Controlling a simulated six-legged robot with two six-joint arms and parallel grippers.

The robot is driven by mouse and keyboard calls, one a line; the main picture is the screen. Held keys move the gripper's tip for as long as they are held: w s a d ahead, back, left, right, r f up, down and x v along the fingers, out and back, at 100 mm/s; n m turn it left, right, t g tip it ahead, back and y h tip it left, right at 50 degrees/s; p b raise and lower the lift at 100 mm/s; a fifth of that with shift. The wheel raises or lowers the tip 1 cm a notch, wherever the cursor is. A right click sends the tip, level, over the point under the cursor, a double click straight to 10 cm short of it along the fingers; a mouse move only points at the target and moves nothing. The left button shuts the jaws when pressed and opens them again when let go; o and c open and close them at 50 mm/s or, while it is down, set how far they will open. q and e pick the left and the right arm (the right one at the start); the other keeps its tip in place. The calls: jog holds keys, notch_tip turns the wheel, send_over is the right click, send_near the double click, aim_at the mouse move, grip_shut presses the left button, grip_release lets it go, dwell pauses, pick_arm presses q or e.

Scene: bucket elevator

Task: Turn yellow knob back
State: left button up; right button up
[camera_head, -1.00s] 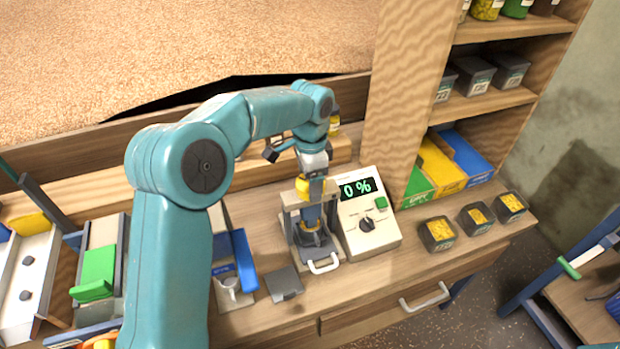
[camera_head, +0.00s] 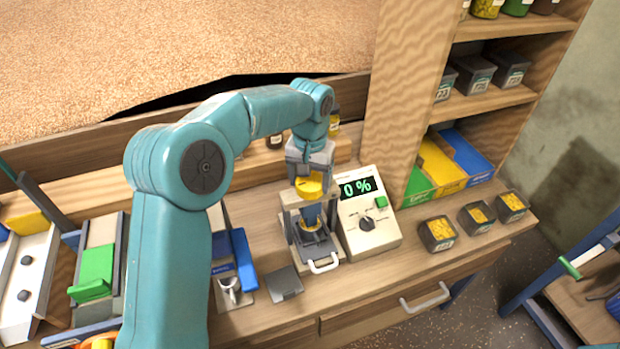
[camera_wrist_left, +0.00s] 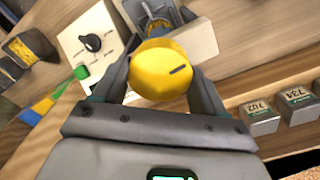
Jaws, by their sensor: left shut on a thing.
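The yellow knob (camera_head: 309,187) sits on top of the small grey press (camera_head: 290,197) on the bench. In the left wrist view the knob (camera_wrist_left: 160,75) fills the space between the two fingers and shows a dark slot near its right side. My left gripper (camera_head: 310,180) comes down from above and is shut on the knob, one finger on each side (camera_wrist_left: 158,80). Below the knob, the press has a blue column and a dark base. My right gripper is not in view.
A white meter box (camera_head: 368,215) reading 0 % stands close to the right of the press. Several dark tubs of yellow pieces (camera_head: 437,233) stand further right. A grey plate (camera_head: 284,284) lies in front. A blue tray (camera_head: 243,262) is to the left.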

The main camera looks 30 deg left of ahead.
pick_arm(q)
jog(key=n, duration=0.4)
jog(key=shift+w+r+n, duration=0.15)
jog(key=shift+r+n, duration=0.1)
jog(key=shift+n, duration=0.05)
jog(key=n, duration=0.3)
jog(key=shift+n+b, duration=0.4)
jog(key=n, duration=0.4)
jog(key=shift+n+b, duration=0.4)
jog(key=shift+n, duration=1.7)
jog(key=o, duration=1)
jog(key=shift+o, duration=0.2)
jog(key=shift+f, duration=0.1)
